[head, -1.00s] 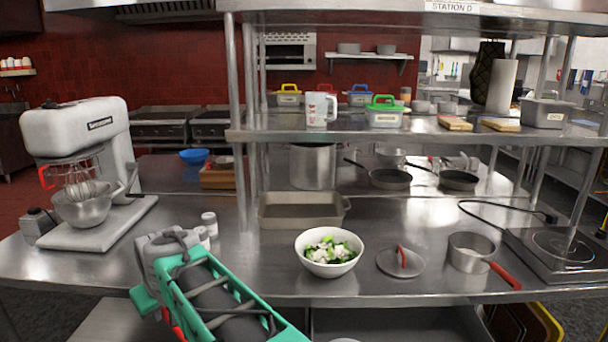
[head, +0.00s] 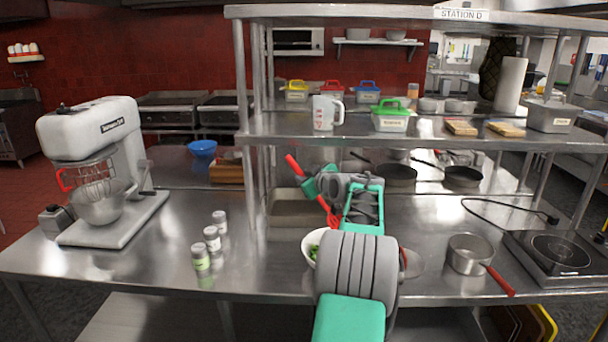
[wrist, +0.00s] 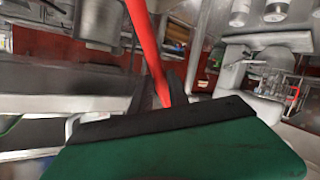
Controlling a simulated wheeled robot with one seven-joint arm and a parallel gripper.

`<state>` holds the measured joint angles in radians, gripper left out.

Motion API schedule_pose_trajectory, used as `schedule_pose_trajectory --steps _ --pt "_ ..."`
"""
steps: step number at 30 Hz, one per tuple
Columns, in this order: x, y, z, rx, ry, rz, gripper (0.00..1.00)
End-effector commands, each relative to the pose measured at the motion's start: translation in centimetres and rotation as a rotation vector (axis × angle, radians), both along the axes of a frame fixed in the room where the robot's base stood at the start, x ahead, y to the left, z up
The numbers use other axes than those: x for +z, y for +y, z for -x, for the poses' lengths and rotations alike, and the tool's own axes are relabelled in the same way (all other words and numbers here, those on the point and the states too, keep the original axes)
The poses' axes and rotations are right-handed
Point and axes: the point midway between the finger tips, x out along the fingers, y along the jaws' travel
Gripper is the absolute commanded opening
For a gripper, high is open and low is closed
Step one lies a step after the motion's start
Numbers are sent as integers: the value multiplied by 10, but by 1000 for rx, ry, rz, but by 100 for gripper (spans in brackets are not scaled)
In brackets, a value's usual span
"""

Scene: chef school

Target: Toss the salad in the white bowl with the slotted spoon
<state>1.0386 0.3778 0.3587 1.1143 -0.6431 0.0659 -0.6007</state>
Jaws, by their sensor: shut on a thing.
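My gripper (head: 312,186) is shut on the red slotted spoon (head: 331,213), whose handle end sticks up to the left and whose head points down to the right. In the wrist view the red handle (wrist: 148,50) runs up from the green and black jaw. The white bowl (head: 306,248) stands on the steel counter, below and in front of the spoon in the head view. My arm covers most of the bowl. A little green salad (head: 314,251) shows inside it. The spoon head appears to be above the bowl; its exact distance cannot be told.
A metal tray (head: 282,218) lies behind the bowl. Several small jars (head: 212,238) and a stand mixer (head: 100,170) are to the left. A saucepan (head: 467,254) and a hot plate (head: 560,250) are to the right. The shelf (head: 420,138) hangs above the counter.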

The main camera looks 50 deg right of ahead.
Motion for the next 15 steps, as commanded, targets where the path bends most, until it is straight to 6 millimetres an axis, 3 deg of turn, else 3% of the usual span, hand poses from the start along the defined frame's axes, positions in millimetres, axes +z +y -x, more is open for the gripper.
schedule_pose_trajectory --steps 11,15 --pt "-33 1 0 0 2 -3 0" --pt "-54 1 0 1 2 -2 0"
